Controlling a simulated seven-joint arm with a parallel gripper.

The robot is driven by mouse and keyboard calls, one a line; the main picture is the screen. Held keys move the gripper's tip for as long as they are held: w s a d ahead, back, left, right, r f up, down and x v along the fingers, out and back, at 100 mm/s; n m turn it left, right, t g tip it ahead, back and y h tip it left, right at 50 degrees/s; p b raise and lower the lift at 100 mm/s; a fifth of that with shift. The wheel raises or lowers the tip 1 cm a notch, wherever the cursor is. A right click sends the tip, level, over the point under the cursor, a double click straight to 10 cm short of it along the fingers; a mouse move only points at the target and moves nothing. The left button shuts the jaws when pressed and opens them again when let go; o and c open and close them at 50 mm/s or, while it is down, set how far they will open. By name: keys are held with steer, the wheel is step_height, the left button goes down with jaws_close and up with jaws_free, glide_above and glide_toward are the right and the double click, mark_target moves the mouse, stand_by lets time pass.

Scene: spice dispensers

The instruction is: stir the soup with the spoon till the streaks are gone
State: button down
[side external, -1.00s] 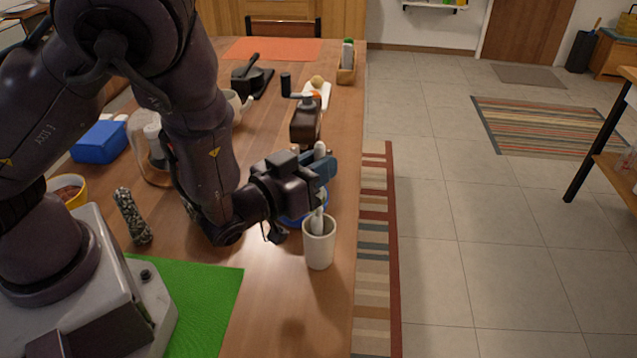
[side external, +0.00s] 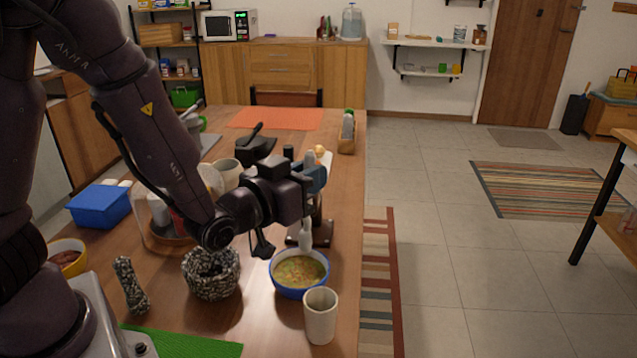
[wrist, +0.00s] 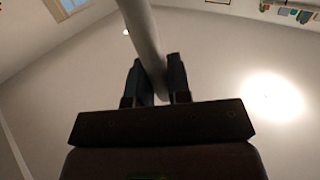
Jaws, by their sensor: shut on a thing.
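The soup (side external: 301,268) is yellowish with greenish and reddish flecks, in a blue bowl (side external: 298,292) near the table's right edge. My gripper (side external: 317,178) is above the bowl, shut on the pale spoon (side external: 306,236). The wrist view shows my gripper's two fingers (wrist: 155,82) closed around the spoon's handle (wrist: 143,35). The spoon points down at the back part of the bowl. I cannot tell whether its tip touches the soup. Distinct streaks are too small to make out.
A white cup (side external: 320,318) stands just in front of the bowl. A speckled stone mortar (side external: 211,275) is to its left, with a speckled pestle (side external: 130,285) farther left. A grinder on a wooden stand (side external: 322,234) is close behind the bowl.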

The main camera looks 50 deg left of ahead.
steer(key=w+a+f, duration=0.3)
steer(key=a+f, duration=0.2)
steer(key=a, duration=0.1)
step_height(320, 180, down, 10)
steer(key=w+m+h, duration=0.1)
steer(key=m+h, duration=0.1)
steer(key=m, duration=0.1)
steer(key=shift+w+d+h, duration=0.3)
steer(key=shift+d, duration=0.15)
